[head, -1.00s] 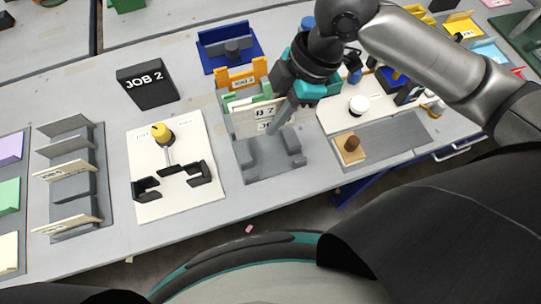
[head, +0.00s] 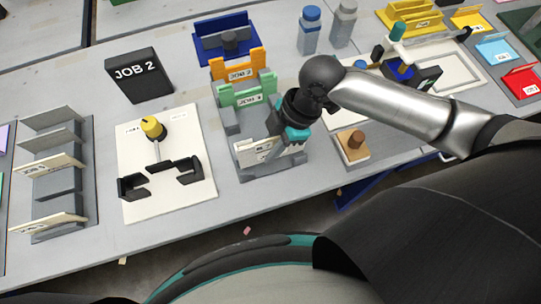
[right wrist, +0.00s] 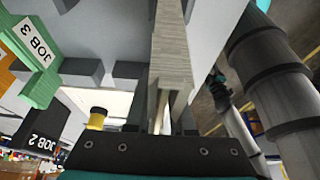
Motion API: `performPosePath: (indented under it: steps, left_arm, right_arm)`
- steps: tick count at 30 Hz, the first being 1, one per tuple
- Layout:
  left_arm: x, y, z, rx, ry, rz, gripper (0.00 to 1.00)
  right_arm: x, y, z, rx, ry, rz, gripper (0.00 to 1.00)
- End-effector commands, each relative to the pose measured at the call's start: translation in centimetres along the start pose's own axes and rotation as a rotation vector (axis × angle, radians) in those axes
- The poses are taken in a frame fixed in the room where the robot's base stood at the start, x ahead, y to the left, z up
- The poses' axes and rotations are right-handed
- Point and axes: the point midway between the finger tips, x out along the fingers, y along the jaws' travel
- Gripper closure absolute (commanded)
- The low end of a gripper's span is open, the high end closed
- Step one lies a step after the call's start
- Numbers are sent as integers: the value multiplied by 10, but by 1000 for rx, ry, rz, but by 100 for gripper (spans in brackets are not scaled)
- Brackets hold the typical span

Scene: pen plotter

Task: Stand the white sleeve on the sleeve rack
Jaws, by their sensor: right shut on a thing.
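The white sleeve (head: 256,151), a thin labelled panel, is at the front of the grey rack (head: 262,176), low between its front posts and tilted in the head view. My right gripper (head: 291,140) is shut on its right end. In the right wrist view the sleeve (right wrist: 172,65) shows edge-on between the fingers. Its bottom edge is hidden, so I cannot tell whether it touches the rack's base. Behind it stand a green JOB 3 sleeve (head: 247,92) and an orange JOB 2 sleeve (head: 238,66). My left gripper is not in view.
To the left are a white board (head: 195,207) with a yellow knob (head: 152,128) and black brackets, and a black JOB 2 sign (head: 139,78). Further left is another grey rack (head: 82,155) with cream panels. A wooden stamp-like block (head: 353,149) lies right of my gripper.

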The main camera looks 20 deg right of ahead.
Motion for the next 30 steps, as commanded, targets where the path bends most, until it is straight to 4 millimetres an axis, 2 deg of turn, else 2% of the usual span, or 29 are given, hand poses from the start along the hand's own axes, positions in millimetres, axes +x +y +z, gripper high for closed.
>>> performPosePath:
  steps: [9,21,22,29,30]
  left_arm:
    - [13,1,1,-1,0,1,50]
    - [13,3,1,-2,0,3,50]
    - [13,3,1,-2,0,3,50]
    - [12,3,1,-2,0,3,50]
    - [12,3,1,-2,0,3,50]
  right_arm:
    - [38,-1,16,1,0,-2,100]
    - [42,0,18,0,0,0,100]
    - [42,0,17,0,0,0,75]
    - [41,0,17,0,0,0,49]
    - [41,0,17,0,0,0,49]
